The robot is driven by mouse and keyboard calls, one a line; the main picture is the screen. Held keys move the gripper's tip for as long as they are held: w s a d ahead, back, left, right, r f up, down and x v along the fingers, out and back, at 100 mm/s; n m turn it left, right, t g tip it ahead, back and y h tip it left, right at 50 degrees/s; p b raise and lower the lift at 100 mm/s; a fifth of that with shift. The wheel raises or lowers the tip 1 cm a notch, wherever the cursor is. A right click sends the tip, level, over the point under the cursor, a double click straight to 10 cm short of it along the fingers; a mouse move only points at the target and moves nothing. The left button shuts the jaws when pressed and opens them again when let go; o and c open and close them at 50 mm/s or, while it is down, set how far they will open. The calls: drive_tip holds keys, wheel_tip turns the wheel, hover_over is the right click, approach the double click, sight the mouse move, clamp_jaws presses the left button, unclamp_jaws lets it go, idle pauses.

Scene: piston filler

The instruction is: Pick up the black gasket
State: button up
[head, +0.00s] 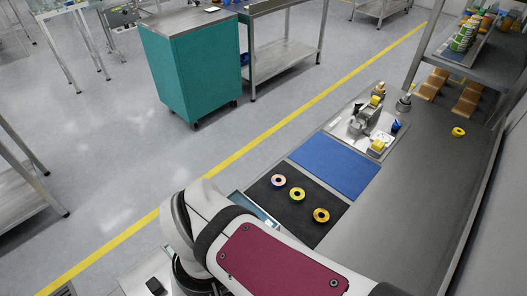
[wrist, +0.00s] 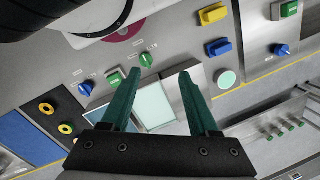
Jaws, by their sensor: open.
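I cannot make out a plainly black gasket in either view. In the wrist view two yellow rings with dark centres show at the left, an upper one (wrist: 46,108) and a lower one (wrist: 66,128). My gripper (wrist: 160,75) has green fingers that stand apart with nothing between them. The head view does not show its fingers.
In the head view a blue mat (head: 335,165) adjoins the black mat.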

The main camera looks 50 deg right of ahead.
drive_tip(key=o, duration=0.4)
drive_tip(key=m+h, duration=0.4)
drive_tip(key=m, duration=0.9)
hover_over(321, 215)
drive_tip(key=a, duration=0.2)
wheel_tip(321, 215, down, 6)
drive_tip(key=r, duration=0.1)
drive_tip(key=f, duration=0.5)
drive_tip(key=d+f, duration=0.1)
drive_tip(key=f, duration=1)
drive_tip(key=shift+d, duration=0.35)
